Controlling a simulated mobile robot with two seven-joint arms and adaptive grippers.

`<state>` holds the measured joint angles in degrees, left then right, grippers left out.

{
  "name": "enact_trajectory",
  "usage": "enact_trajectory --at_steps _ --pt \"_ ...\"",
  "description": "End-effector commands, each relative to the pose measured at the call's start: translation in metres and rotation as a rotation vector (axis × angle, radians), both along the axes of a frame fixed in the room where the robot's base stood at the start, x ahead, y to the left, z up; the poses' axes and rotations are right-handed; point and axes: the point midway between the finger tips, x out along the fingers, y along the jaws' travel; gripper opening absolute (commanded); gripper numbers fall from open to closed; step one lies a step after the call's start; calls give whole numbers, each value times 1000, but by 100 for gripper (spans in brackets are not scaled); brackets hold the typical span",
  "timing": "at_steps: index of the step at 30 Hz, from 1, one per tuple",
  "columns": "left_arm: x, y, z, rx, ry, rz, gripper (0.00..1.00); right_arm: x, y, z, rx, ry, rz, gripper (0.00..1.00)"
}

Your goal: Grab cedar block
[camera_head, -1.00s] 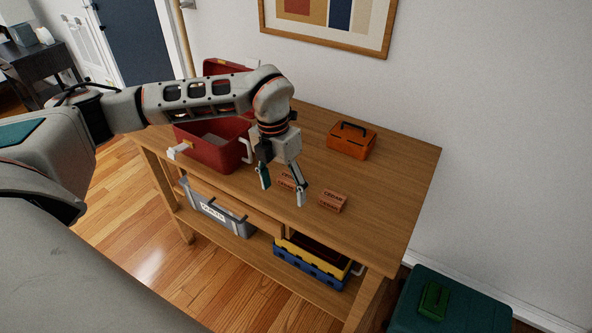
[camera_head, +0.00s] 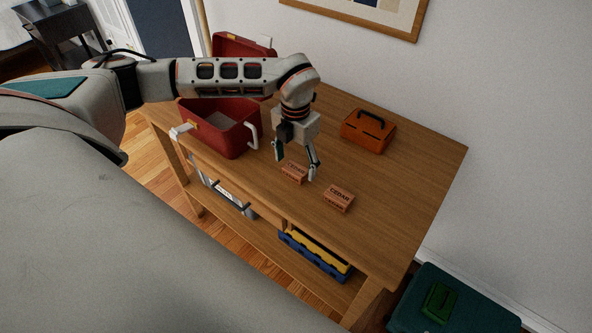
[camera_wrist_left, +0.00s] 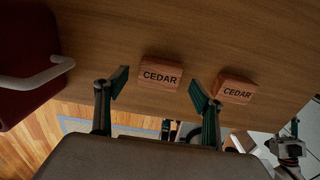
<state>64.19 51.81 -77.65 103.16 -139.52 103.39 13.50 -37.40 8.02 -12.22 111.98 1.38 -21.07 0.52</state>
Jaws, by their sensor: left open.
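Two small reddish-brown blocks, both lettered CEDAR, lie on the wooden table. The left cedar block (camera_head: 294,174) is just below my left gripper (camera_head: 296,167). The right cedar block (camera_head: 339,199) lies nearer the table's front edge, clear of the fingers in the head view. In the left wrist view, the left block (camera_wrist_left: 160,74) shows between the two open fingers (camera_wrist_left: 159,84), and the right block (camera_wrist_left: 236,87) is just beyond the right finger. My left gripper is open and holds nothing. I cannot tell whether a finger touches the left block.
A red open toolbox (camera_head: 227,140) with a white handle stands left of the blocks. An orange box (camera_head: 368,131) with a dark handle stands behind them, to the right. Grey and yellow-blue bins (camera_head: 316,256) sit on the lower shelf. The table's right side (camera_head: 425,165) is clear.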

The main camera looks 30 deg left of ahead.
Motion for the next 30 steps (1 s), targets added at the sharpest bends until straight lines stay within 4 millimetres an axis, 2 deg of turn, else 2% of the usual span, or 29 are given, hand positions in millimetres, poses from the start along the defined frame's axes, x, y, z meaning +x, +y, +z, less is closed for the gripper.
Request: enact_trajectory --at_steps 4,11,12,16,17,30 --pt "0 0 -14 0 -1 -1 68 4 0 5 2 -11 0 40" --pt "1 0 -16 0 -2 -1 68 6 0 8 3 -17 0 40" --pt "1 0 -16 0 -2 -1 65 6 0 8 3 -17 0 40" --pt "1 0 -16 0 -2 -1 32 6 0 8 2 -16 -1 40" --pt "1 0 -16 0 -2 -1 30 6 0 8 2 -16 -1 40" --pt "1 0 -10 0 -3 -1 30 4 0 4 0 -9 -1 40"
